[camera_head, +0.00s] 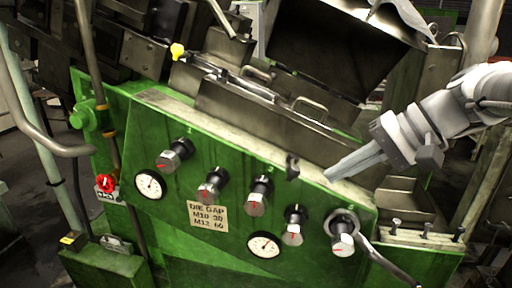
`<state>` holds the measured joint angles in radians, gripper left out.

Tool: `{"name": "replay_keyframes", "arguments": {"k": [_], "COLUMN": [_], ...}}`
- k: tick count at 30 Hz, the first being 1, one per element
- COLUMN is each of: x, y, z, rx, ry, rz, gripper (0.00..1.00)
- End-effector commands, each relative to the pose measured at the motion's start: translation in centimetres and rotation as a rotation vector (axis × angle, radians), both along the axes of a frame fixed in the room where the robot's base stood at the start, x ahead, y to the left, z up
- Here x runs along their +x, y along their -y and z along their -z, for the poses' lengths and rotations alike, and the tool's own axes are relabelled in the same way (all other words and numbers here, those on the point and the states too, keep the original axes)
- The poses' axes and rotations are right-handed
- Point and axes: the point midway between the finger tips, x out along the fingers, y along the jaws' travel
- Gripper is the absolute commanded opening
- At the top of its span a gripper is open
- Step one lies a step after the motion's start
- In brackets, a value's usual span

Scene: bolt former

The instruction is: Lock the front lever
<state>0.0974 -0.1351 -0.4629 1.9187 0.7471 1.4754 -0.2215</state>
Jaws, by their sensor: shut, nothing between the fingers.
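A bare metal lever (385,261) slants down to the right from the rightmost knob on the front of the green machine (190,245); its lower end runs to the picture's bottom edge. Another lever with a yellow tip (177,51) lies along the machine's top at the upper left. I cannot tell for sure which one is the front lever, nor whether either is locked. My gripper (328,175) comes in from the right, shut and empty. Its fingertips appear near the machine's top front edge, right of a small dark bracket (292,167) and apart from both levers.
Several black-and-silver knobs (258,195) and two gauges (150,184) stand out from the front panel. A metal cover with handles (270,118) lies behind the edge. A tray with bolts (430,236) is at the right.

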Motion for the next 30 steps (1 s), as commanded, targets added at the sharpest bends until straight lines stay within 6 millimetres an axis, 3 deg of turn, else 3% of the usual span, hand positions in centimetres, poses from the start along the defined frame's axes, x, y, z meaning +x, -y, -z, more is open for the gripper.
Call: {"name": "replay_keyframes", "arguments": {"k": [3,9,30], "x": [0.8,1.6,1.7], "y": [-1.8,-3.4,-4.5], "z": [0.0,0.1,0.0], "rx": [-0.002,-0.001,0.002], "ry": [0.001,0.001,-0.009], "rz": [-0.004,-0.001,0.005], "gripper": [0.0,0.0,0.0]}}
